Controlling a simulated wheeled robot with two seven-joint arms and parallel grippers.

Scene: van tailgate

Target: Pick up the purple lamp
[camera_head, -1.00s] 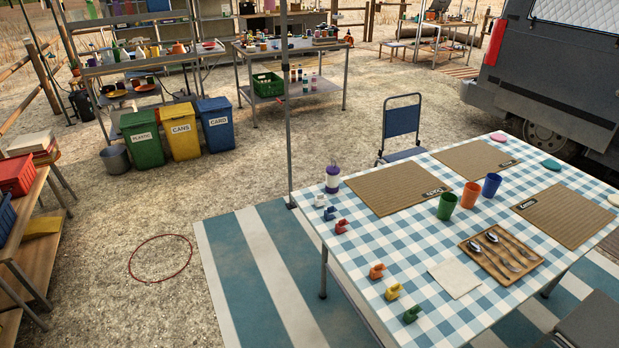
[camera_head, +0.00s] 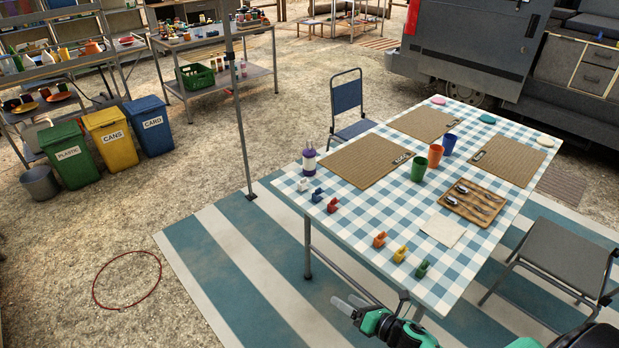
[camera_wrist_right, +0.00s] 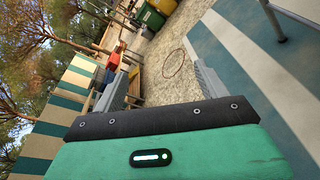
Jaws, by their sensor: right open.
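The purple lamp (camera_head: 309,161) stands upright near the far left corner of the checked table (camera_head: 458,283); it has a white body with purple parts. My right gripper (camera_head: 350,304) is low in front of the table's near left side, well apart from the lamp. It is open and empty. In the right wrist view its two grey fingers (camera_wrist_right: 160,90) are spread with nothing between them, and the lamp does not show there. My left gripper is not in view.
Several small coloured clips (camera_head: 379,239) line the table's left edge. Woven placemats (camera_head: 368,160), cups (camera_head: 435,155) and a wooden cutlery tray (camera_head: 474,202) occupy the tabletop. A thin pole (camera_head: 238,110) stands left of the table. A blue chair (camera_head: 347,95) is behind it.

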